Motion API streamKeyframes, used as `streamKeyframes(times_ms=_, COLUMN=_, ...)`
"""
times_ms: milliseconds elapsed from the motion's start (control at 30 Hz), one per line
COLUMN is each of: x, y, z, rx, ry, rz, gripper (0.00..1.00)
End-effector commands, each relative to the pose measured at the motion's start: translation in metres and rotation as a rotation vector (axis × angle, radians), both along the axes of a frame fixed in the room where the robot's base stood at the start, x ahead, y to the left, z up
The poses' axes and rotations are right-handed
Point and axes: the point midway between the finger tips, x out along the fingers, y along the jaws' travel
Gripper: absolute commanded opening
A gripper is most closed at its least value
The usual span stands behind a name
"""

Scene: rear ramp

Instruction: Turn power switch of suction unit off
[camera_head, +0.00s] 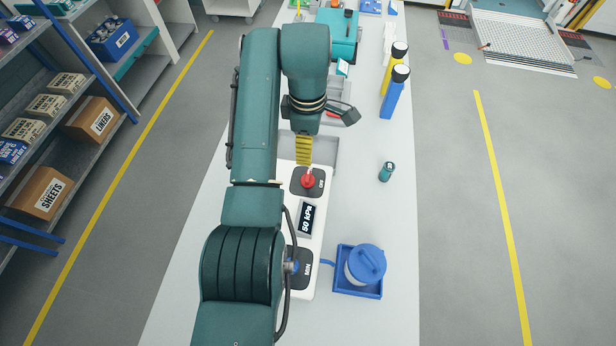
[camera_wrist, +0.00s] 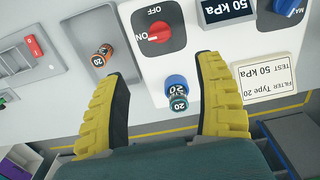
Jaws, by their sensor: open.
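The suction unit (camera_head: 318,225) is a white panel lying along the bench, partly hidden by my arm. Its power switch is a red rotary knob (camera_head: 308,179) on a dark plate. In the wrist view the knob (camera_wrist: 159,30) has OFF printed above it and ON at its left; I cannot clearly tell which way it points. My gripper (camera_wrist: 163,70) is open, with yellow fingers spread wide and empty. The knob lies beyond the fingertips, between their lines. In the head view my gripper (camera_head: 304,150) is close to the knob, on its far side.
A blue port with a teal filter marked 20 (camera_wrist: 177,92) lies between the fingers. A 50 kPa display (camera_wrist: 227,10) and a filter label (camera_wrist: 265,77) are at right. An orange cylinder (camera_wrist: 102,55) lies in a grey tray. A blue-lidded canister (camera_head: 367,265) stands beside the unit.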

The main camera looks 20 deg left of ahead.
Motion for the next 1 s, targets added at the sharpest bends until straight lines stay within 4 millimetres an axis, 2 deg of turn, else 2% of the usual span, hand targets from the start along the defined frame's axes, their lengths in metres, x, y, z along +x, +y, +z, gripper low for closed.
streamKeyframes(times_ms=100, x=-0.001, y=-0.001, z=-0.030, rx=-0.001, ry=0.004, rz=-0.002, gripper=0.70)
streamKeyframes(times_ms=400, x=-0.001, y=-0.001, z=-0.102, rx=-0.001, ry=0.002, rz=-0.004, gripper=0.70)
streamKeyframes(times_ms=533, x=0.000, y=-0.001, z=-0.127, rx=0.000, ry=0.000, rz=-0.004, gripper=0.70)
streamKeyframes(times_ms=700, x=0.001, y=-0.001, z=-0.142, rx=0.001, ry=-0.003, rz=-0.004, gripper=0.70)
streamKeyframes(times_ms=967, x=0.001, y=-0.001, z=-0.144, rx=0.002, ry=-0.003, rz=-0.004, gripper=0.70)
streamKeyframes(times_ms=1000, x=0.000, y=-0.001, z=-0.144, rx=0.002, ry=-0.003, rz=-0.004, gripper=0.64)
